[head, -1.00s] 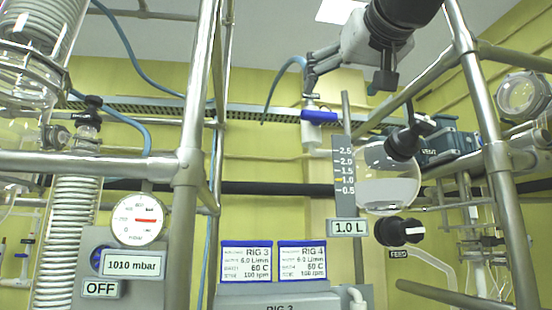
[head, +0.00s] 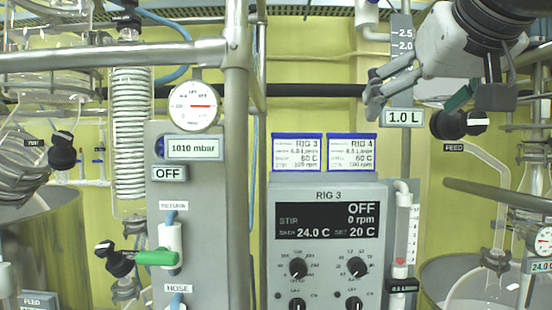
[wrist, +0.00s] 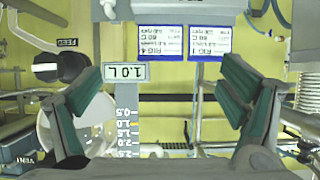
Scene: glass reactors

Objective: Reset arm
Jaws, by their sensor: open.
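My gripper (head: 373,95) is at the upper right of the head view. Its grey fingers point left, in front of the column scale above the 1.0 L label (head: 404,118). In the wrist view my gripper (wrist: 160,72) shows two spread fingers with green pads and nothing between them. Past them, upside down, are the 1.0 L label, the scale and the blue-framed RIG cards (wrist: 181,42). No contact with anything is visible. In the head view my wrist hides most of the round glass vessel, which shows in the wrist view (wrist: 88,128) behind the left finger.
A pressure gauge (head: 193,106) and 1010 mbar display stand left of a steel post (head: 238,180). The black FEED knob (head: 458,124) is just below my wrist. A metal rail (head: 500,197) crosses at right.

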